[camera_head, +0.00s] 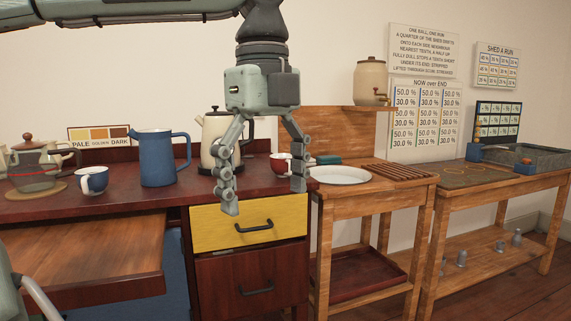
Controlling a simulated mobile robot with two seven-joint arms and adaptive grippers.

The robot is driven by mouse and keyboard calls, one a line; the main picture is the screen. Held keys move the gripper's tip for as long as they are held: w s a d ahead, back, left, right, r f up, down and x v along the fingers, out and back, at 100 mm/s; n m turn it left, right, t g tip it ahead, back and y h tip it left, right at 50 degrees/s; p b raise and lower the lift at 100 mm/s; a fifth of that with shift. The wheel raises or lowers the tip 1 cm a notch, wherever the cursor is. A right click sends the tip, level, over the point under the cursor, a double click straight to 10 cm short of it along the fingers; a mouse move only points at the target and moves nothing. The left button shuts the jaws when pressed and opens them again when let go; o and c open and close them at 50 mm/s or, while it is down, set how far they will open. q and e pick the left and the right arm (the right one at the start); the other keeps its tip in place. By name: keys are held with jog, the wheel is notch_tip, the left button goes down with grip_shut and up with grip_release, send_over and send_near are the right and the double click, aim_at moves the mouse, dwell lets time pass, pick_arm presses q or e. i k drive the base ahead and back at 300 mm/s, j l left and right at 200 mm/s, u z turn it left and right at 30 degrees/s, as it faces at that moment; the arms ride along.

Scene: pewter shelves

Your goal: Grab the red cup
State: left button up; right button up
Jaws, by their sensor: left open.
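A small red cup (279,165) with a white inside stands at the right end of the dark red counter (130,207). Its right part is hidden behind a finger of my left gripper (263,196). My left gripper hangs pointing down, its fingers spread wide and empty. The cup shows between the fingers, close to the right one, and appears to stand behind the gripper. I cannot tell how far apart they are in depth. My right gripper is not in view.
A cream kettle (216,135) stands just left of the red cup, partly behind my gripper. A white plate (340,175) lies on the wooden stand at right. A yellow drawer (215,229) is below.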

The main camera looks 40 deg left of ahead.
aim_at(280, 163)
jog(key=i+j, duration=0.6)
jog(key=j, duration=0.15)
jog(key=i+j, duration=0.6)
jog(key=j, duration=0.2)
